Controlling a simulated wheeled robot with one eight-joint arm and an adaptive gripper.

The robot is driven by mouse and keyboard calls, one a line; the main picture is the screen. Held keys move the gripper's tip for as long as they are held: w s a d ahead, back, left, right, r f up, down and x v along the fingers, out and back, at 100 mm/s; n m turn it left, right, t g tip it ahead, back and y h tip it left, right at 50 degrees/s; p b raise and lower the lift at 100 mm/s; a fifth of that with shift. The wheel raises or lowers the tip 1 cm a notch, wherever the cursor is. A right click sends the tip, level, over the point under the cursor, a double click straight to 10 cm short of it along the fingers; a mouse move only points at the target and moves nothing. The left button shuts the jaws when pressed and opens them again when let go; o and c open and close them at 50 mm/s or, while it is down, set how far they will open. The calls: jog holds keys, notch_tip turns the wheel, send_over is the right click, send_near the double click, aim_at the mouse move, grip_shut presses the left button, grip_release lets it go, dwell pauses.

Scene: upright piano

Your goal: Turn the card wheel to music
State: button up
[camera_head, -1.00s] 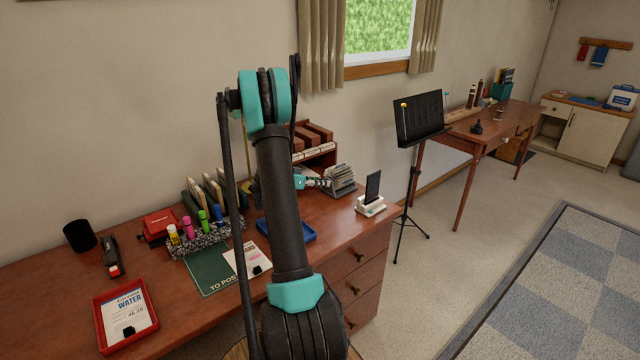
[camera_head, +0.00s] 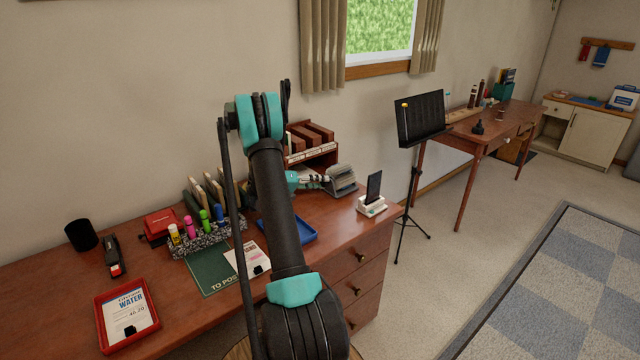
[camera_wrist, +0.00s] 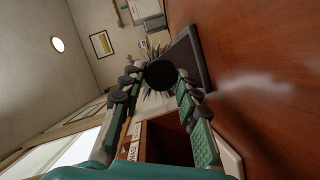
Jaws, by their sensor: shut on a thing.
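The card wheel (camera_head: 342,177) is a grey rotary card holder near the right end of the desk. My gripper (camera_head: 322,180) reaches it from the left. In the wrist view, the wheel's round black knob (camera_wrist: 161,74) sits between the fingertips of my gripper (camera_wrist: 159,80). The gripper is shut on this knob. The wheel's cards (camera_wrist: 149,94) fan out behind the knob and are mostly hidden by it. I cannot read which card is showing.
A phone in a white dock (camera_head: 371,205) stands close to the right of the wheel. A wooden sorter (camera_head: 311,140) is behind it, and a blue tray (camera_head: 303,232) lies in front on the left. A music stand (camera_head: 420,118) stands beyond the desk.

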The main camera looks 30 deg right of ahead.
jog(key=shift+f+n+g, duration=0.1)
jog(key=shift+n+g, duration=0.3)
jog(key=shift+n, duration=0.3)
jog(key=shift+h, duration=0.3)
jog(key=o, duration=1.1)
jog(key=shift+o, duration=0.2)
notch_tip(320, 180, up, 10)
